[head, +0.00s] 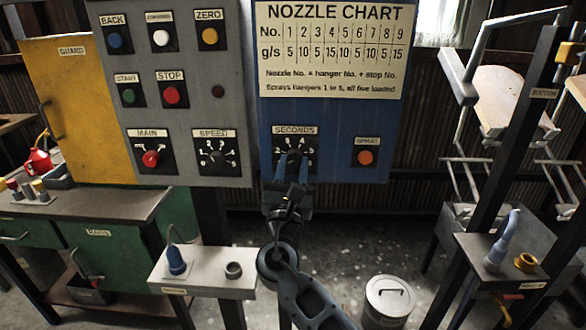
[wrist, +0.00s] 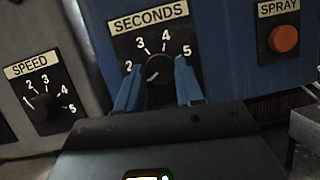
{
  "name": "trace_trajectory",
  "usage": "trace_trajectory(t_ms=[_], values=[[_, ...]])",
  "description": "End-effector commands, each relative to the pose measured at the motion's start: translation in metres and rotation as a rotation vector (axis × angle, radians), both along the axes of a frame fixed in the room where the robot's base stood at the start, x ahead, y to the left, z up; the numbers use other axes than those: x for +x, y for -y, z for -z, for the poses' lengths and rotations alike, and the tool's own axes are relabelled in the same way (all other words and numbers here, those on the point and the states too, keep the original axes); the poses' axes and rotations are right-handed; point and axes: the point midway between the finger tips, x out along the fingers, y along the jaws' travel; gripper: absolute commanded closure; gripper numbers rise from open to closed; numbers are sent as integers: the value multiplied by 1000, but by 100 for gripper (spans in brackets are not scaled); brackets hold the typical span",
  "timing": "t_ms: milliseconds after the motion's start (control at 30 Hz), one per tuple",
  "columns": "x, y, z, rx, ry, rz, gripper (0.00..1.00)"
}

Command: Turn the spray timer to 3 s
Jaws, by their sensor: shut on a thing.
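The spray timer is the dial marked SECONDS on the blue panel, with a dark round knob (wrist: 160,70) and white numbers. In the wrist view the 2, 3, 4 and 5 show; the lower left of the scale is hidden by a finger. A small white mark on the knob seems to point to the lower left, below the 2. My gripper (wrist: 158,78) has its two blue fingers on either side of the knob and is shut on it. In the head view my gripper (head: 291,172) covers the lower part of the dial (head: 295,143).
The orange SPRAY button (head: 365,158) is right of the dial. The SPEED dial (head: 216,158) is on the grey panel to the left. The nozzle chart (head: 330,50) hangs above. A small shelf (head: 205,280) stands below left, and a lidded bin (head: 388,300) below right.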

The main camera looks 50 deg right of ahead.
Motion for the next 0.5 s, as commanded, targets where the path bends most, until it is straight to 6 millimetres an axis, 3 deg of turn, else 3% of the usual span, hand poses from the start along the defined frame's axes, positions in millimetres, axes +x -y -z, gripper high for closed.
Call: trace_trajectory(t_ms=[500], values=[[3,-3,1,199,258,-1,94]])
